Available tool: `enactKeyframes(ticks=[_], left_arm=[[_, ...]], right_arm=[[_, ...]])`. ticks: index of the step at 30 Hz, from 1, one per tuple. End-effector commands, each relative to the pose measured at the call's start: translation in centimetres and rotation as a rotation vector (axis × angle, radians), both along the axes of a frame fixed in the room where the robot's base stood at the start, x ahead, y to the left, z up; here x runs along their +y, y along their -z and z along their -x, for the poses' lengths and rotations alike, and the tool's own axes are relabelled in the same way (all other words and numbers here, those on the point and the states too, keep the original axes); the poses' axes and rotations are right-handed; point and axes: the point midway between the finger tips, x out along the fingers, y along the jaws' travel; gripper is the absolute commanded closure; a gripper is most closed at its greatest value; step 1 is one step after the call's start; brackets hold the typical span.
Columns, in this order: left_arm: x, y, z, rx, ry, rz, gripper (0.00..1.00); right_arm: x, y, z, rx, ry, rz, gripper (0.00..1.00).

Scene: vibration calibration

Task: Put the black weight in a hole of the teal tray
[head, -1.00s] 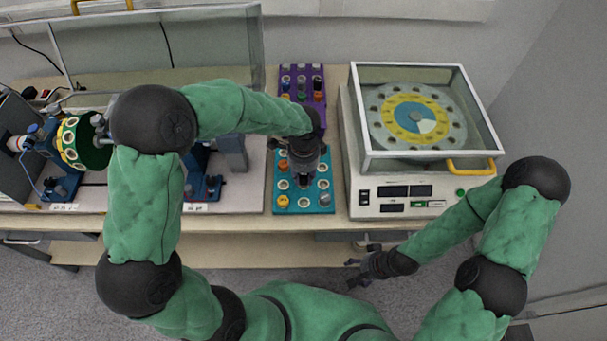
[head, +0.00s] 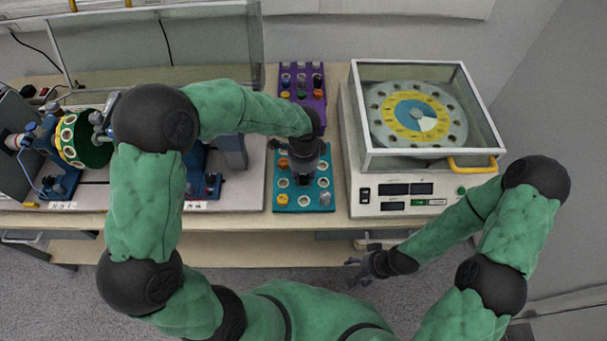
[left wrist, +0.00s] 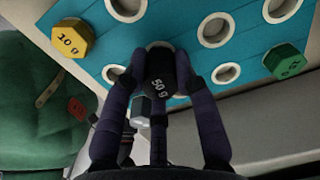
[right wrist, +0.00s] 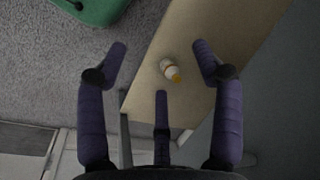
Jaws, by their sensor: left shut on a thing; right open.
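The black weight (left wrist: 161,84), marked 50 g, is held between the fingers of my left gripper (left wrist: 158,75). It is over the teal tray (left wrist: 180,25), which also shows in the head view (head: 313,191). A hole's rim shows just behind the weight's far end in the left wrist view; I cannot tell whether the weight has entered it. Several other tray holes are empty. In the head view my left gripper (head: 303,172) covers the tray's middle and hides most of the weight. My right gripper (head: 365,268) is open and empty, in front of the table.
A glass-covered machine (head: 352,190) is at right, a motor rig (head: 85,140) at left.

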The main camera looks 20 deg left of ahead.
Motion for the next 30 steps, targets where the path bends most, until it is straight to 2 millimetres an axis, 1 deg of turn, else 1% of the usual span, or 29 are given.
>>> enactKeyframes(ticks=[18, 19, 20, 21, 30], left_arm=[[0.01, 0.78, 0.0, 0.0, 0.0, 0.0, 1.0], [0.01, 0.74, 0.0, 0.0, 0.0, 0.0, 0.62], [0.01, 0.73, 0.0, 0.0, 0.0, 0.0, 0.54], [0.01, 0.73, 0.0, 0.0, 0.0, 0.0, 0.43], [0.0, 0.71, 0.01, 0.0, 0.0, 0.0, 0.43]], right_arm=[[0.0, 0.46, 0.0, 0.0, 0.0, 0.0, 0.33], [0.0, 0.42, -0.01, 0.0, 0.0, 0.0, 0.33], [0.0, 0.41, 0.0, 0.0, 0.0, 0.0, 0.33], [0.0, 0.41, 0.0, 0.0, 0.0, 0.0, 0.33], [-0.01, 0.41, 0.0, 0.0, 0.0, 0.0, 0.33]])
